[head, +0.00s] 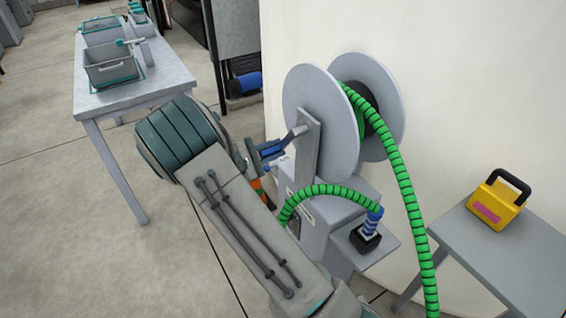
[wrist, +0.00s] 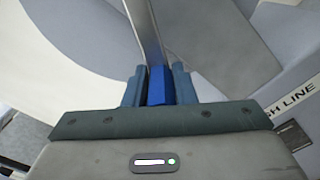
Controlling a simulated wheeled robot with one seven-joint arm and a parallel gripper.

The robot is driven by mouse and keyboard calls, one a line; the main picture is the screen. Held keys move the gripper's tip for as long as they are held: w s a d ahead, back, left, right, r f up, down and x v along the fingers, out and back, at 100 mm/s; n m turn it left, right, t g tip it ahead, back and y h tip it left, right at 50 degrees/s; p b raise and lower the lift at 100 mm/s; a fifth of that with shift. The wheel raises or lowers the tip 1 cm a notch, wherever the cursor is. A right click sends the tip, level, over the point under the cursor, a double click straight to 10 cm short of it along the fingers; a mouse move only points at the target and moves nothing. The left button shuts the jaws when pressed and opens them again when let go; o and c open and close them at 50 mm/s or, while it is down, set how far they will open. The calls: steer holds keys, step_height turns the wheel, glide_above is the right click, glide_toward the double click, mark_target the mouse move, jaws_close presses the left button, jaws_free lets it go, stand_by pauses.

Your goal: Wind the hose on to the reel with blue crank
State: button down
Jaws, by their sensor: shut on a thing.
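The reel (head: 307,85) has two pale grey discs and stands against the cream wall. A grey crank arm (head: 297,131) sits on its left side. My gripper (head: 270,153) is at the crank's outer end. In the wrist view my gripper (wrist: 157,80) is shut on the blue crank handle (wrist: 157,92), with a finger on each side of it. The green ribbed hose (head: 405,190) passes over the reel's core and hangs down in front. A green length also arches to a blue end fitting (head: 371,222) on a black socket. My forearm hides part of the reel's stand.
The grey reel stand (head: 318,216) has a small shelf at its right. A side table (head: 470,248) at the right bears a yellow box (head: 496,203) with a black handle. A table (head: 150,85) at the back left holds a grey tote (head: 111,69). Open floor lies at left.

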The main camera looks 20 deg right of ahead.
steer(key=w+a+r+m+b, duration=0.1)
steer(key=w+r+m+b, duration=0.3)
steer(key=r+m+b, duration=0.55)
steer(key=s+r+m+b, duration=0.3)
steer(key=r+m+b, duration=0.4)
steer(key=m+b, duration=0.4)
steer(key=shift+s+d+m, duration=0.35)
steer(key=shift+d+m, duration=0.05)
steer(key=shift+m, duration=0.15)
steer(key=c, duration=1.2)
jaws_free()
steer(key=shift+r, duration=0.1)
